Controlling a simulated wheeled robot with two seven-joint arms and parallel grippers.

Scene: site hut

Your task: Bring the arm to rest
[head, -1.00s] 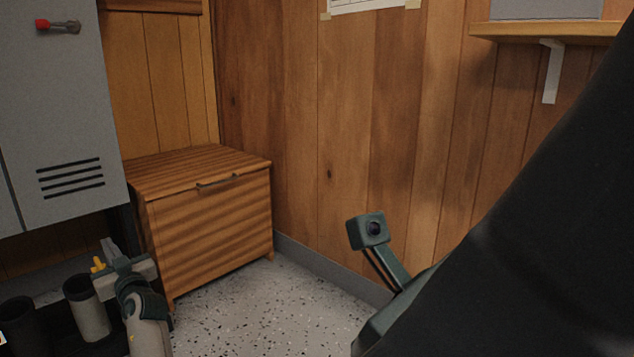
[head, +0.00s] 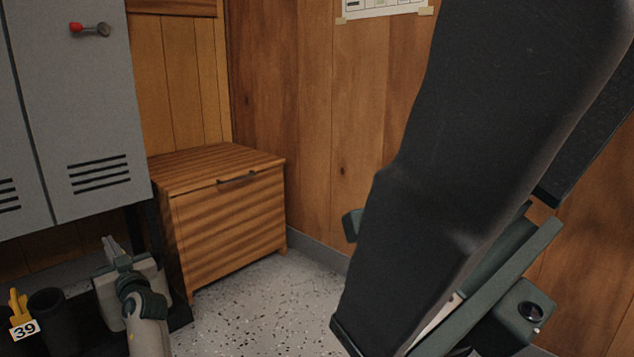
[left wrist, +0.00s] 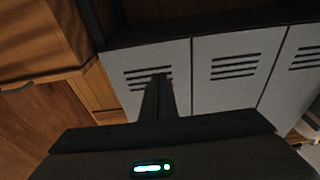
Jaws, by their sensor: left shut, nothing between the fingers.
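My left gripper (head: 110,246) shows at the lower left of the head view, in front of the grey lockers' lower part. Its fingers are together with nothing between them. In the left wrist view the same shut fingers (left wrist: 159,98) stand out in front of the locker doors, with a lit green strip on the gripper body below. A large dark part of my arm fills the right of the head view and hides much of the wall. My right gripper's fingers do not show.
Grey lockers (head: 75,120) with vents stand at the left. A wooden cabinet (head: 235,230) with a handle stands in the corner. Speckled floor (head: 255,305) lies open before the cabinet.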

